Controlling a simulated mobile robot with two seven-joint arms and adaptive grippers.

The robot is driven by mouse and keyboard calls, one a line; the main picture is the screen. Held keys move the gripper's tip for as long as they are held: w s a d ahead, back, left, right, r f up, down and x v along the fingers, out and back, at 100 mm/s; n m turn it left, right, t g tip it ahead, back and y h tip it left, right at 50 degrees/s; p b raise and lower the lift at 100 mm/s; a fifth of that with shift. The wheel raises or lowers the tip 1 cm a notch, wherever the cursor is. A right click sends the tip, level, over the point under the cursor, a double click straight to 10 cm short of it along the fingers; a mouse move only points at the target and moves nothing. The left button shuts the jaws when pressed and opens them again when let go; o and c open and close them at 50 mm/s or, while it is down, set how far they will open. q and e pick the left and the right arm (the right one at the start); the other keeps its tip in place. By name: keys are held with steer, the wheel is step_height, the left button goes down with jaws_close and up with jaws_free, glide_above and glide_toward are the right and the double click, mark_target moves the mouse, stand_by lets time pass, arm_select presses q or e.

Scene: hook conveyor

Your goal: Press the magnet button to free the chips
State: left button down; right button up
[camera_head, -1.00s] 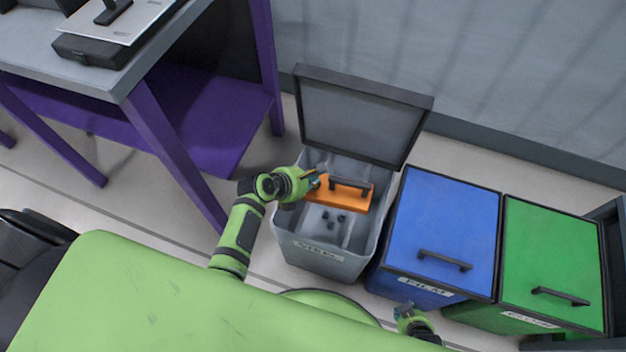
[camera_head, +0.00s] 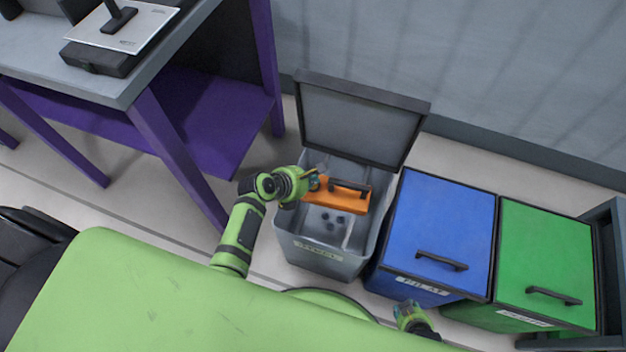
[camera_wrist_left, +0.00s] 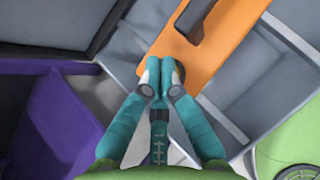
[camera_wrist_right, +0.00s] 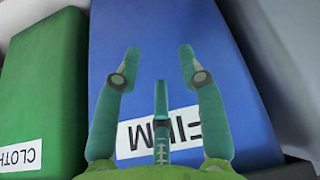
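The orange magnet bar (camera_head: 337,199) with a black handle (camera_head: 350,187) lies across the open grey bin (camera_head: 322,258). It also shows in the left wrist view (camera_wrist_left: 214,58). Several small dark chips (camera_head: 333,220) are inside the bin, below the bar in the picture. My left gripper (camera_head: 316,182) is at the bar's left end. In the left wrist view its fingertips (camera_wrist_left: 159,76) are together at that end, and a dark round part, perhaps the button, is partly hidden behind them. Contact is unclear. My right gripper (camera_wrist_right: 159,62) is open and empty above the blue bin (camera_wrist_right: 155,35).
The grey bin's lid (camera_head: 357,122) stands open at the back. The closed blue bin (camera_head: 440,225) and closed green bin (camera_head: 545,255) stand to its right. A purple-framed table (camera_head: 165,135) is at the left, close to my left arm. A wall is behind.

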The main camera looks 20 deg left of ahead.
steer(key=shift+f, duration=0.1)
arm_select(q)
steer(key=shift+r+p, duration=0.25)
steer(key=shift+p, duration=0.05)
step_height(320, 180, up, 2)
steer(key=shift+r+p, duration=0.1)
steer(key=shift+p, duration=1.15)
steer(key=shift+r+p, duration=1.15)
steer(key=shift+p, duration=0.35)
arm_select(e)
steer(key=s+d+r+g, duration=0.1)
steer(key=s+g, duration=0.3)
steer(key=s, duration=1.4)
steer(key=shift+d+h, duration=0.2)
steer(key=shift+h, duration=0.1)
